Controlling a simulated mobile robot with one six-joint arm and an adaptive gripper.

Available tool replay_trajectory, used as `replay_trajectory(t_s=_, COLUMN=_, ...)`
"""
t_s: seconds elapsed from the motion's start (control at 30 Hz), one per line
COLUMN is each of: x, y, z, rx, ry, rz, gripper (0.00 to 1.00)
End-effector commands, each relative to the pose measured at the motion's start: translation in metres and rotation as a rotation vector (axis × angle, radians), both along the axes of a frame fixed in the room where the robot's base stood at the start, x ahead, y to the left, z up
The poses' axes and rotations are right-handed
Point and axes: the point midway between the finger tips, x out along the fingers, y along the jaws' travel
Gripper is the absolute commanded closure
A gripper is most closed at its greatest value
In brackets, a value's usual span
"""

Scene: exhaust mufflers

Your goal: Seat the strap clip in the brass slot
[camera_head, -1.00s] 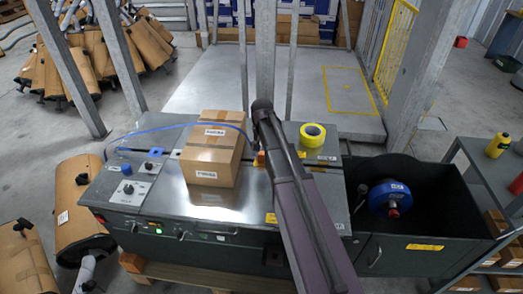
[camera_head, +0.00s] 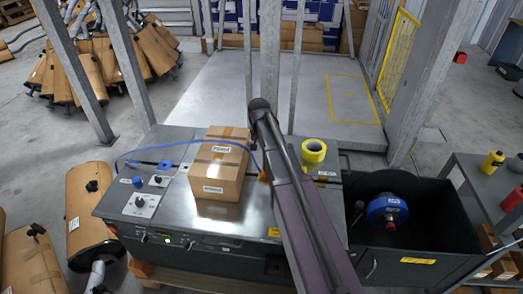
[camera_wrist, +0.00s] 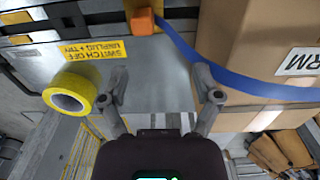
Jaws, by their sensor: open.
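A blue strap (camera_head: 185,146) runs over the cardboard box (camera_head: 215,180); it also shows in the wrist view (camera_wrist: 235,80). Its near end meets an orange block (camera_wrist: 143,22), which looks like the strap clip. The block sits at the top of the wrist view, on or against the machine. A tan, brass-like piece (camera_wrist: 134,6) shows just behind it; I cannot tell whether it is the slot. My gripper (camera_wrist: 160,82) is open and empty, its fingers apart, with the orange block beyond them and the box to the right. In the head view my arm hides the gripper.
A yellow tape roll (camera_head: 314,151) stands on the machine top (camera_head: 160,220), right of my arm; it is left of my fingers in the wrist view (camera_wrist: 70,92). A dark bin (camera_head: 440,225) with a blue reel (camera_head: 388,207) is at right. Wrapped mufflers (camera_head: 88,205) lie at left.

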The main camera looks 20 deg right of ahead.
Motion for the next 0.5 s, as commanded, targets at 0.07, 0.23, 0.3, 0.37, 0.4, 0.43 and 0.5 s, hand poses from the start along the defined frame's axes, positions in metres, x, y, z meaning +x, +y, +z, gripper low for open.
replay_trajectory(t_s=0.07, x=0.002, y=0.003, z=0.012, rx=0.0, ry=0.0, rz=0.001, gripper=0.19)
replay_trajectory(t_s=0.23, x=0.004, y=0.009, z=0.026, rx=0.0, ry=0.0, rz=0.002, gripper=0.19)
replay_trajectory(t_s=0.3, x=0.005, y=0.011, z=0.032, rx=0.0, ry=0.0, rz=0.002, gripper=0.19)
replay_trajectory(t_s=0.37, x=0.006, y=0.013, z=0.037, rx=0.0, ry=0.0, rz=0.002, gripper=0.19)
replay_trajectory(t_s=0.4, x=0.006, y=0.014, z=0.04, rx=0.0, ry=0.0, rz=0.001, gripper=0.19)
replay_trajectory(t_s=0.43, x=0.007, y=0.015, z=0.043, rx=0.0, ry=0.0, rz=0.001, gripper=0.19)
replay_trajectory(t_s=0.5, x=0.007, y=0.017, z=0.049, rx=0.0, ry=0.0, rz=0.001, gripper=0.19)
